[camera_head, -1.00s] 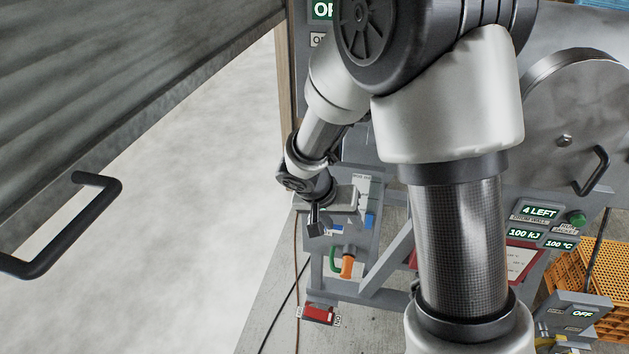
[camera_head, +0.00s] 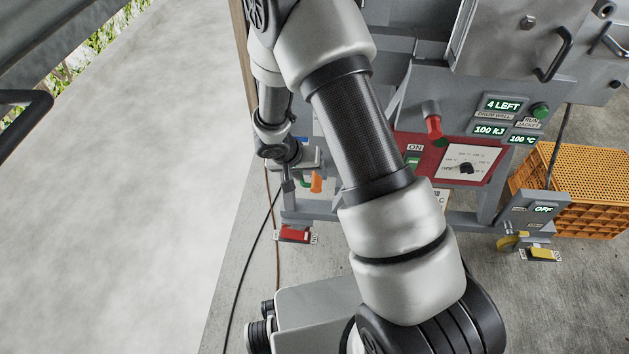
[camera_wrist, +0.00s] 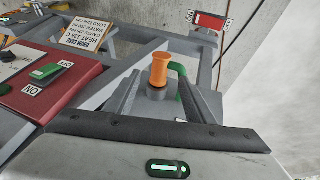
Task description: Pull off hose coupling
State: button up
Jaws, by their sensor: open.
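In the head view my gripper (camera_head: 288,184) is small, just left of the coupling.
A red panel (camera_head: 402,142) with a switch and dial is to the right. An orange crate (camera_head: 585,190) stands at the right. Cables run over the floor; pale floor lies open at left.

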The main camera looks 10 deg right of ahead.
aim_at(315, 183)
jog(key=shift+b+x, duration=0.4)
jog(key=shift+x, duration=2.3)
grip_shut()
jog(key=shift+s+a+b, duration=0.2)
jog(key=shift+s+b, duration=0.35)
jog(key=shift+b, duration=0.45)
jog(key=c, duration=0.9)
grip_release()
grip_shut()
